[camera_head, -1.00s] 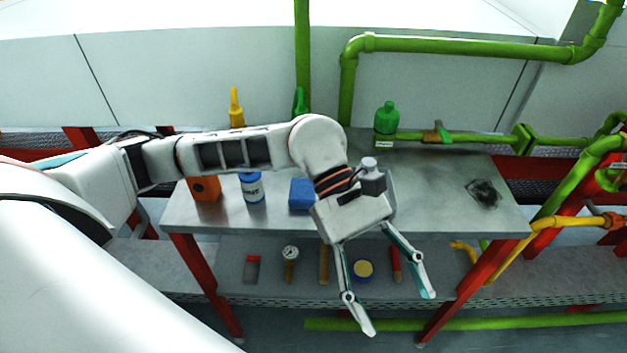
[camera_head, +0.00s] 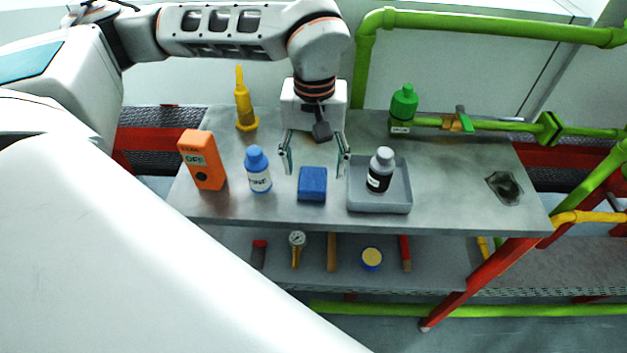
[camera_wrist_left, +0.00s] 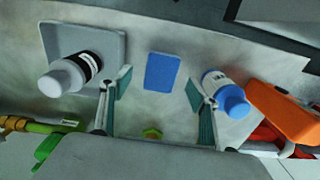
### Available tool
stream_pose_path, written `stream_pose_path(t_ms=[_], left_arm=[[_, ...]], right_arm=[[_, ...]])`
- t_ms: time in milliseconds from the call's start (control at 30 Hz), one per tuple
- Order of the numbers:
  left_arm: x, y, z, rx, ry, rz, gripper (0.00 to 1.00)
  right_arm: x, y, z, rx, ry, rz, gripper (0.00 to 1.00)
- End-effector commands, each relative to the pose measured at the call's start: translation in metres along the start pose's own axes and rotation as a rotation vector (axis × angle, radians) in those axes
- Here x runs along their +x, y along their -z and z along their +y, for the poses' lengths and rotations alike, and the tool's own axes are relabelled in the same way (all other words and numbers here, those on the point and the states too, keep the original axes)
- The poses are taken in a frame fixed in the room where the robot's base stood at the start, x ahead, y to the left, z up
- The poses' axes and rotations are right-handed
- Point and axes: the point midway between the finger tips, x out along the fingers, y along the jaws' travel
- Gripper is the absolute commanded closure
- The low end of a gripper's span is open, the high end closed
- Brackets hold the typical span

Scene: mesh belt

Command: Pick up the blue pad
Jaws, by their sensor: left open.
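The blue pad (camera_head: 312,184) is a small blue block lying on the grey metal table, between a blue bottle and a grey tray. My left gripper (camera_head: 315,168) is open and empty above the table, its fingers spread just behind and to both sides of the pad in the head view. In the left wrist view the pad (camera_wrist_left: 162,71) lies beyond the fingertips, centred between the two open fingers (camera_wrist_left: 152,88). The pad is in full view there and does not appear to be held. My right gripper is not in view.
A blue bottle (camera_head: 258,169) and an orange box (camera_head: 203,160) stand left of the pad. A grey tray (camera_head: 383,209) with a dark-labelled bottle (camera_head: 380,170) is close on the right. A lower shelf (camera_head: 440,272) holds small items.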

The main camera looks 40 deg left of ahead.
Motion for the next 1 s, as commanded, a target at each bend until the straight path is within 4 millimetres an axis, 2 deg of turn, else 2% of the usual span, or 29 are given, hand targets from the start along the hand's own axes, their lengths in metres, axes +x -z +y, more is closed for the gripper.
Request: stream_pose_path(t_ms=[300,633,767,1000], left_arm=[[0.043,0.006,-0.004,-0.001,0.000,-0.003,0.39],[0.048,0.007,-0.003,-0.001,-0.001,0.000,0.39],[0.048,0.007,-0.003,-0.001,-0.001,0.000,0.73],[0.048,0.006,-0.003,-0.001,-0.001,0.000,0.74]], right_arm=[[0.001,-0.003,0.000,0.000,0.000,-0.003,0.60],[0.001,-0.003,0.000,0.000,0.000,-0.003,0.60],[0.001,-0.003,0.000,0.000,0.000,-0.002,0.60],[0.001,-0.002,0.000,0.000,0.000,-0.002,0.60]])
